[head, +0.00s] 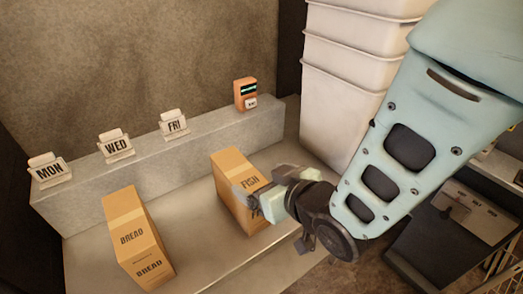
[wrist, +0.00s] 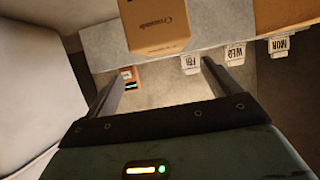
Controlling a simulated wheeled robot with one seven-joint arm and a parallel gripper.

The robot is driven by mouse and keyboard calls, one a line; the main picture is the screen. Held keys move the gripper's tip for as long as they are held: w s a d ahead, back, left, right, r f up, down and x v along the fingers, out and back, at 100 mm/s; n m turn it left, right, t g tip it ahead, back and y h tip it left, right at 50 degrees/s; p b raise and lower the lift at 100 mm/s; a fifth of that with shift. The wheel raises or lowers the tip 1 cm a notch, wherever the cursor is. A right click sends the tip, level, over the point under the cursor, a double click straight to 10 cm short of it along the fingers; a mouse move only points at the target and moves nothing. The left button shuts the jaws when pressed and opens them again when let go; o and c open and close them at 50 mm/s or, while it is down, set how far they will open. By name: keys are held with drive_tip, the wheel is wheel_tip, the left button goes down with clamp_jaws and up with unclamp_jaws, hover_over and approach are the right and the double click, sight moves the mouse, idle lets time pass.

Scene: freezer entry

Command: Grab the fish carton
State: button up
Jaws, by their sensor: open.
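The fish carton (head: 232,168) is a tan box standing on the pale ledge, with FISH printed on its top. Its front side is partly hidden by my gripper (head: 250,200), which reaches in from the right in the head view. In the wrist view my gripper (wrist: 161,70) is open with nothing between its fingers. The fish carton (wrist: 155,25) shows there at the top, lined up with the gap between the fingertips. I cannot tell whether a finger touches it.
A bread carton (head: 135,235) stands on the ledge to the left. Behind are MON (head: 49,170), WED (head: 116,146) and FRI (head: 174,124) signs and an orange device (head: 246,93) on a raised grey step. Stacked white bins (head: 340,100) stand at the back right.

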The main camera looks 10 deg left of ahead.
sight(240, 171)
drive_tip(key=x, duration=0.3)
drive_tip(key=shift+w+a+f+p, duration=0.1)
drive_tip(key=shift+w+p, duration=0.05)
drive_tip(key=shift+p, duration=0.25)
drive_tip(key=p+x, duration=0.1)
drive_tip(key=x, duration=0.1)
drive_tip(key=p+x, duration=0.1)
drive_tip(key=x, duration=0.1)
drive_tip(key=shift+s+a, duration=0.2)
drive_tip(key=shift+a, duration=0.15)
drive_tip(key=shift+w+a+f+p, duration=0.25)
drive_tip(key=shift+a+f+p, duration=0.05)
drive_tip(key=c, duration=1.8)
drive_tip(key=shift+r, duration=0.1)
clamp_jaws()
